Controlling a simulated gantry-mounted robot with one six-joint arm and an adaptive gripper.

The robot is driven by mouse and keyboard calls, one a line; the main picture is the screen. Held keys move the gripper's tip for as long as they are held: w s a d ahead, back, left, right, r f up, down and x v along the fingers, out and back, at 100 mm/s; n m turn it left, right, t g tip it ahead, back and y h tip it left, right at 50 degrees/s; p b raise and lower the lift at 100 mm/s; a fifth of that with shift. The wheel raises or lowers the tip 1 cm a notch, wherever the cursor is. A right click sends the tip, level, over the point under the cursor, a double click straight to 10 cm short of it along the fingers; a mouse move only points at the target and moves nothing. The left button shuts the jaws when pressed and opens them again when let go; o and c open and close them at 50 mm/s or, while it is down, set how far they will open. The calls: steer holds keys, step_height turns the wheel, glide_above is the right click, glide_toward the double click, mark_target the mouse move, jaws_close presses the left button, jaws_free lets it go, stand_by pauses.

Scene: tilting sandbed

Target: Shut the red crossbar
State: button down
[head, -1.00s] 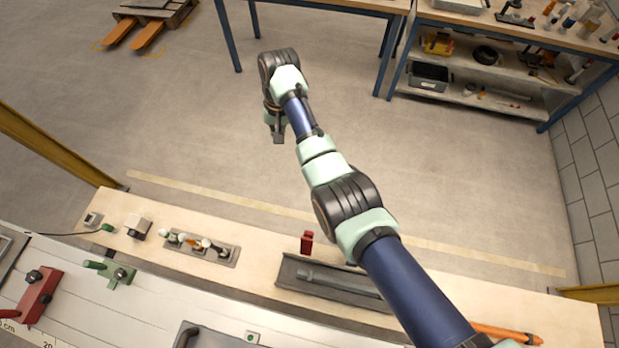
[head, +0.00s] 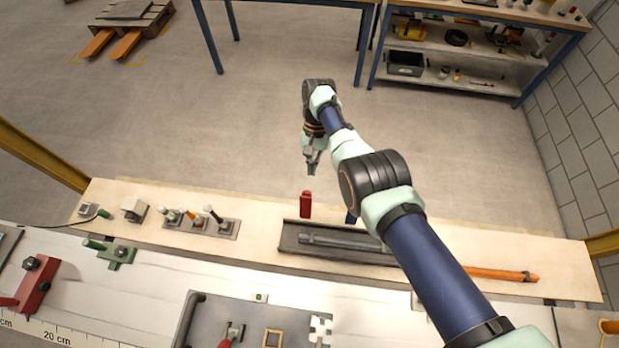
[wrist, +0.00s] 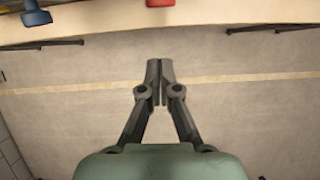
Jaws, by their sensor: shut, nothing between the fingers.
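My gripper (head: 311,172) hangs over the floor just beyond the bench's far edge, with its fingers together and empty. The wrist view also shows the closed fingers (wrist: 160,68) over bare floor. A small upright red block (head: 305,204) stands at the bench's far edge, close to the gripper and apart from it. A red bar with black knobs (head: 37,284) lies across the white bed at the far left, well away from the gripper. I cannot tell for certain which red part is the crossbar. A red piece (wrist: 158,3) is cut off at the wrist view's top.
A grey tray (head: 290,238) holds a grey bar on the wooden ledge. Several small levers (head: 195,218) and a green clamp (head: 117,252) stand to the left. An orange rod (head: 490,273) lies right.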

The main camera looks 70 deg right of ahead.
mark_target(306, 204)
steer(key=shift+s+a+f+p, duration=0.1)
steer(key=shift+a+f+p, duration=0.1)
steer(key=shift+a+p, duration=0.6)
steer(key=shift+s+a+f+p, duration=0.15)
steer(key=shift+a+p, duration=0.6)
steer(key=shift+p, duration=0.1)
steer(key=shift+s+a+f+p, duration=0.1)
steer(key=shift+a+f+p, duration=0.1)
steer(key=shift+a+p, duration=0.6)
steer(key=shift+r, duration=0.15)
